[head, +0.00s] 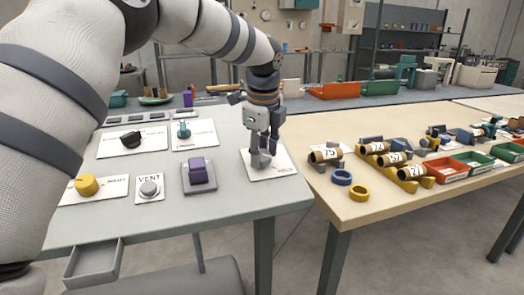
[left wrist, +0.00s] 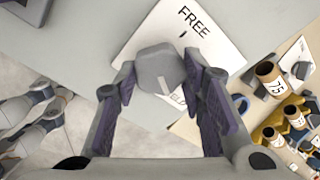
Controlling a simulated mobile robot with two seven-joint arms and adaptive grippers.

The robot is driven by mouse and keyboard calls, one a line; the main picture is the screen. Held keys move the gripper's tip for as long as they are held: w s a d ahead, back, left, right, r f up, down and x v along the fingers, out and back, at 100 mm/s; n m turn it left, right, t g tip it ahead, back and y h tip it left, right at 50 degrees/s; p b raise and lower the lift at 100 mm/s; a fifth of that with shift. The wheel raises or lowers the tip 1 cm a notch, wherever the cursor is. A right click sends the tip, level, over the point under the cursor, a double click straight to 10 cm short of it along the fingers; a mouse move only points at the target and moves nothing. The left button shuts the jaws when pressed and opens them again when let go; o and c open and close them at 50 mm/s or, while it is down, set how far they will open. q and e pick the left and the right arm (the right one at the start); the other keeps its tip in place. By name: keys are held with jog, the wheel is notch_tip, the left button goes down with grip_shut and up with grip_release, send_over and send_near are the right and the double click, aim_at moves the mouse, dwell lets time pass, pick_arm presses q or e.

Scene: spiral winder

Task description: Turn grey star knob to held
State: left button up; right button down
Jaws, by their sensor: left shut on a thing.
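The grey star knob (left wrist: 160,68) sits on a white plate (left wrist: 218,48) with FREE printed at one end and a partly hidden label at the other. A short white line marks the knob's top, and a dark tick shows on the plate near FREE. My left gripper (head: 263,157) is down at the plate near the table's right front corner. In the left wrist view its purple-padded fingers (left wrist: 164,90) are on both sides of the knob and shut on it. The fingers hide part of the lower label, and I cannot tell exactly which mark the line meets.
Left on the same table are a purple block switch (head: 199,174), a VENT button (head: 149,188), a yellow knob (head: 87,185), a black knob (head: 131,140) and a teal knob (head: 184,130). A second table (head: 345,212) with tubes, rings and bins stands right, across a gap.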

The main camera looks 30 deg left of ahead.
pick_arm(q)
jog(key=o, duration=1.1)
jog(key=shift+o, duration=0.2)
jog(key=v, duration=1.2)
jog(key=shift+s+f, duration=0.1)
